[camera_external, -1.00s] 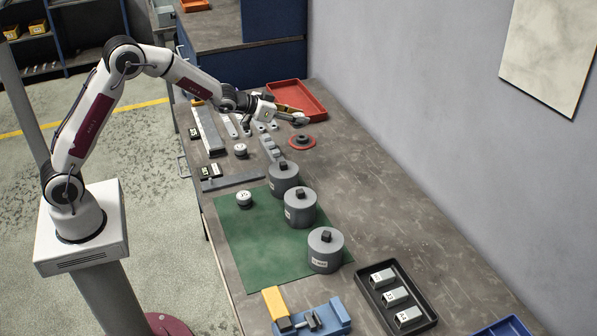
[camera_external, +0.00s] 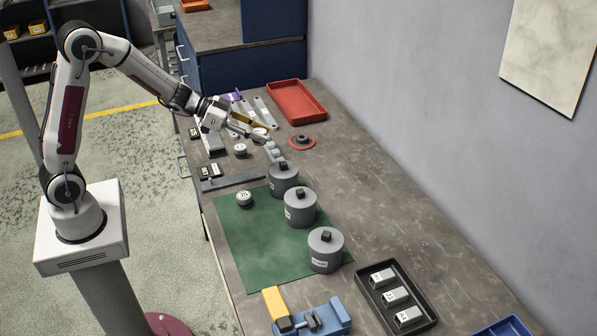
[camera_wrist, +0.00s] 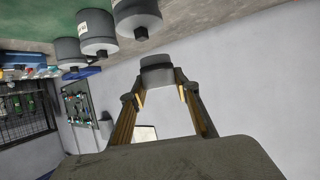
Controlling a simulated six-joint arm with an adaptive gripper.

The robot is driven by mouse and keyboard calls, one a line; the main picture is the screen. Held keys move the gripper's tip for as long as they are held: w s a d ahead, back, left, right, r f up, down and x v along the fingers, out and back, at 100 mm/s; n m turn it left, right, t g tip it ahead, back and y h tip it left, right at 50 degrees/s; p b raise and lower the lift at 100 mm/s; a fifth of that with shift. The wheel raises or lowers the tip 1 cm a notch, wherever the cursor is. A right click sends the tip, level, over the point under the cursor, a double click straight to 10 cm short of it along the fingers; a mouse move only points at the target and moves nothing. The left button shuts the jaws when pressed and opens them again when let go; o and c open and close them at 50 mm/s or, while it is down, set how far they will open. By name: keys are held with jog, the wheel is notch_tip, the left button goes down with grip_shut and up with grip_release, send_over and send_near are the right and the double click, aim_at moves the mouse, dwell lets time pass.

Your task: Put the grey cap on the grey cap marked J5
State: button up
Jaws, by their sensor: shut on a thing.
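My gripper (camera_external: 258,132) is shut on a grey cap, which shows between its fingertips in the wrist view (camera_wrist: 157,74). The gripper hangs above the back part of the bench. A small round grey cap with a pale, marked top (camera_external: 244,198) sits on the green mat (camera_external: 255,255), nearer the camera than my gripper; its mark looks like J5 but is small. Another small cap with a pale top (camera_external: 240,150) stands on the bare bench, below and left of my gripper. The held cap's outline is hard to make out in the external view.
Three big grey cylinders with black knobs (camera_external: 284,178) (camera_external: 300,207) (camera_external: 325,250) stand along the mat's right side. A grey bar (camera_external: 233,182) lies behind the mat. A red tray (camera_external: 296,102), a red disc (camera_external: 302,142) and several metal parts lie at the back. A blue-yellow vise (camera_external: 310,320) stands in front.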

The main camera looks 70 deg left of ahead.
jog(key=s+d+f+m+g+h, duration=0.2)
jog(key=s+d+m, duration=0.1)
jog(key=s+d, duration=0.4)
jog(key=shift+s+d+h, duration=0.35)
jog(key=shift+s+h, duration=0.05)
jog(key=shift+s, duration=0.35)
jog(key=shift+f, duration=0.25)
send_over(244, 195)
jog(key=shift+f, duration=2.8)
jog(key=shift+f, duration=0.1)
jog(key=shift+f, duration=2)
jog(key=shift+f, duration=0.15)
jog(key=o, duration=1.2)
